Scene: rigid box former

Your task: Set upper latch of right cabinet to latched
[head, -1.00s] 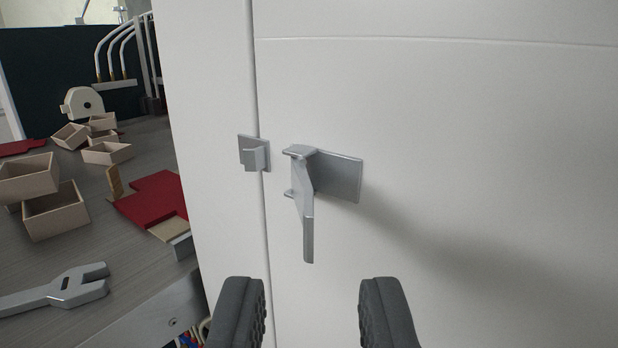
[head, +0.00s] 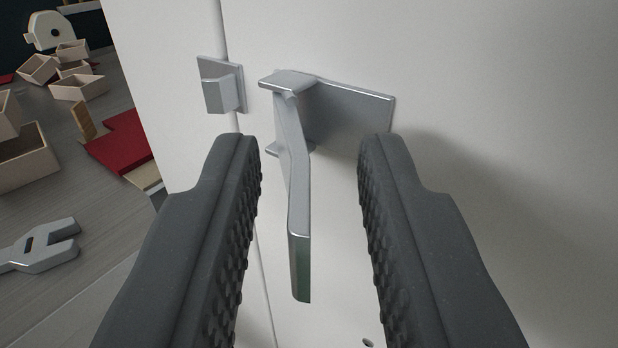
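The latch (head: 297,180) is a grey metal lever on a bracket plate (head: 350,112) fixed to the white cabinet door (head: 480,110). Its arm hangs down and stands out from the door, clear of the catch. The grey catch (head: 221,88) sits on the cabinet frame, left of the door seam. My gripper (head: 300,150) is open, with one dark ridged finger on each side of the latch arm. A gap shows between the arm and each finger. I cannot tell how deep the fingertips are relative to the arm.
At the left is a grey surface with small open wooden boxes (head: 28,155), a red board (head: 115,147) and a grey wrench (head: 45,245). A cream rounded part (head: 49,31) stands further back. The door face right of the latch is clear.

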